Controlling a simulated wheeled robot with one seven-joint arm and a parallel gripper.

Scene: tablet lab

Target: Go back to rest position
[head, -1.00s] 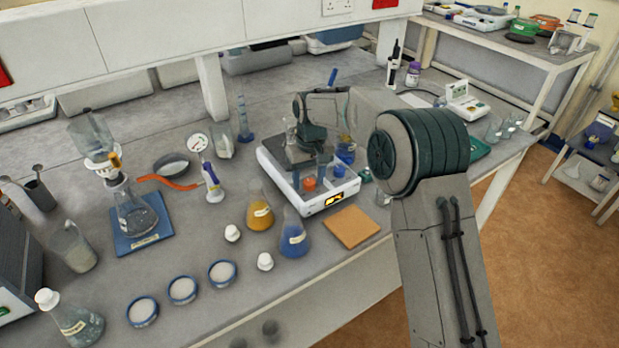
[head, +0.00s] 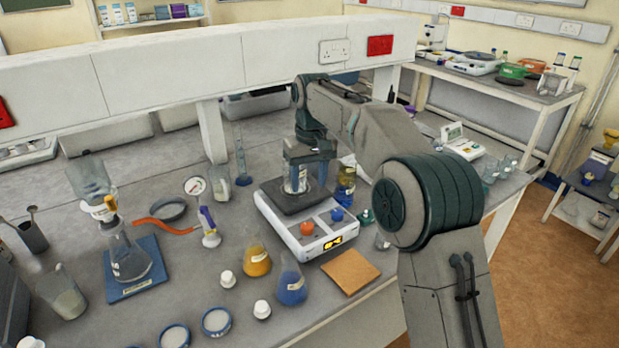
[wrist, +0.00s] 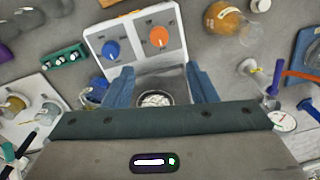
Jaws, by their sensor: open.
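My gripper (head: 310,172) is open above the dark top plate of a white hotplate stirrer (head: 318,241) on the bench. In the wrist view its two blue fingers (wrist: 161,86) are spread apart. A small glass beaker (head: 294,184) stands on the plate below the gripper; in the wrist view its round mouth (wrist: 155,99) shows between the fingers, with pale contents. Nothing is clamped. The gripper partly hides the beaker in the head view. The stirrer has an orange knob and a blue knob on its front.
A flask of orange liquid (head: 256,260) and a flask of blue liquid (head: 292,281) stand in front of the stirrer. A tan square pad (head: 350,270) lies at its front right. A white overhead shelf (head: 200,62) runs behind. A filter flask (head: 127,255) stands at left.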

